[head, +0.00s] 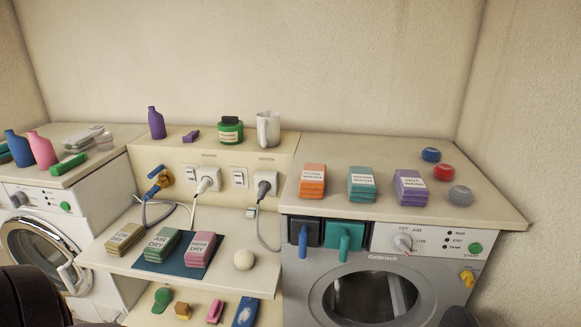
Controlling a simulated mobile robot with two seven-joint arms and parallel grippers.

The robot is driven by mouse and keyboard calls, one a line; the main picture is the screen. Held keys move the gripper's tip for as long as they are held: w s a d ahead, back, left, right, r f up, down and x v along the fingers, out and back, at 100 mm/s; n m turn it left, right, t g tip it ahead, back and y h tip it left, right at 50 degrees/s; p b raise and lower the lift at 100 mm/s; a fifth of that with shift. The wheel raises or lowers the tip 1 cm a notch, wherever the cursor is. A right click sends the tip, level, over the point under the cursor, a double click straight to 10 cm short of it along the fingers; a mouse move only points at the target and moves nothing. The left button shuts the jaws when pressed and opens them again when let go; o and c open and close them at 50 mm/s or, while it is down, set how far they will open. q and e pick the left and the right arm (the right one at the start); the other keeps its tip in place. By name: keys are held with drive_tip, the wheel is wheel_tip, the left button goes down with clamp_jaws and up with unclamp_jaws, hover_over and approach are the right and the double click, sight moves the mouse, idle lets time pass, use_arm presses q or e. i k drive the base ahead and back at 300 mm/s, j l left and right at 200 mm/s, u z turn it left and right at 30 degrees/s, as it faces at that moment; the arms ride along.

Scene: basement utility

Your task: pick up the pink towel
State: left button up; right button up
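A folded pink towel (201,250) labelled "HIGH DRY" sits on a dark blue mat (174,268) on the pull-out shelf (112,252) at centre left. A green folded towel (162,246) labelled "AIR DRY" sits just to its left on the same mat. An olive folded towel (124,239) lies further left, beside the mat. Neither of my grippers shows. Only dark parts, probably of my arms, show at the lower left edge and the bottom right.
A white ball (244,259) sits right of the mat. Cables hang from sockets behind the shelf. Orange (313,181), teal (362,184) and purple (410,187) towels stand on the right counter, above a washer (326,275). A lower shelf holds several small items.

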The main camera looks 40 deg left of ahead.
sight(198, 255)
drive_tip(key=k+l+u, duration=0.1)
drive_tip(key=u, duration=0.7)
drive_tip(key=i+u, duration=0.1)
drive_tip(key=u, duration=1.1)
